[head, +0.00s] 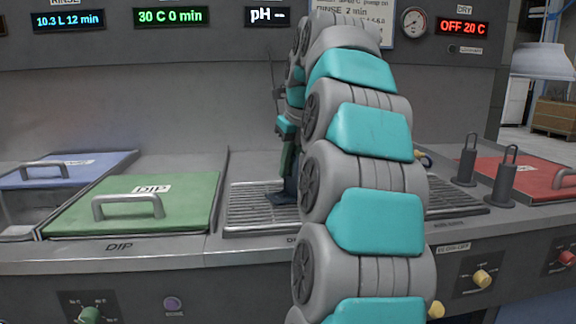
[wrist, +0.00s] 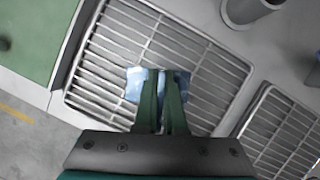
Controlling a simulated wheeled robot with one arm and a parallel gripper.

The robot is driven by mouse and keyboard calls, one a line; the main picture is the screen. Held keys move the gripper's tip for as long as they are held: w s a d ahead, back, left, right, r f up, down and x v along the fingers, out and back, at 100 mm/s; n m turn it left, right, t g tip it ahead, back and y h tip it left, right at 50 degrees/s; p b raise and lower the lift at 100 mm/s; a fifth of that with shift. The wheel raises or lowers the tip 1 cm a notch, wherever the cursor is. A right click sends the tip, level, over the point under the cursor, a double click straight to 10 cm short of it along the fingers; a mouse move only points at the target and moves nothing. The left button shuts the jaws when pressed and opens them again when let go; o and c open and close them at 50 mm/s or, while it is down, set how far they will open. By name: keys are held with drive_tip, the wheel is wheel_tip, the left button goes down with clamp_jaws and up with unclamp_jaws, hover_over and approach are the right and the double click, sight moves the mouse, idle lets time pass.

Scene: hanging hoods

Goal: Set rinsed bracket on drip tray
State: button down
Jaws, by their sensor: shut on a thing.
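My gripper (wrist: 167,82) is shut on the bracket, a shiny blue-grey metal piece (wrist: 134,84) that shows on both sides of the fingers in the wrist view. The fingers hide its middle. The slatted metal drip tray (wrist: 112,42) lies beneath it. In the head view my gripper (head: 287,160) points down over the drip tray (head: 245,212), and a dark part at its lower end is close to the slats. I cannot tell whether the bracket touches the tray. My arm hides the tray's right part in the head view.
A green DIP lid (head: 180,208) with a handle lies left of the tray, and a blue lid (head: 75,165) farther left. A second grate (head: 450,211), two dark upright posts with loops (head: 502,180) and a red lid (head: 530,178) are on the right.

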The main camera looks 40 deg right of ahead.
drive_tip(key=shift+f, duration=0.25)
drive_tip(key=c, duration=0.9)
unclamp_jaws()
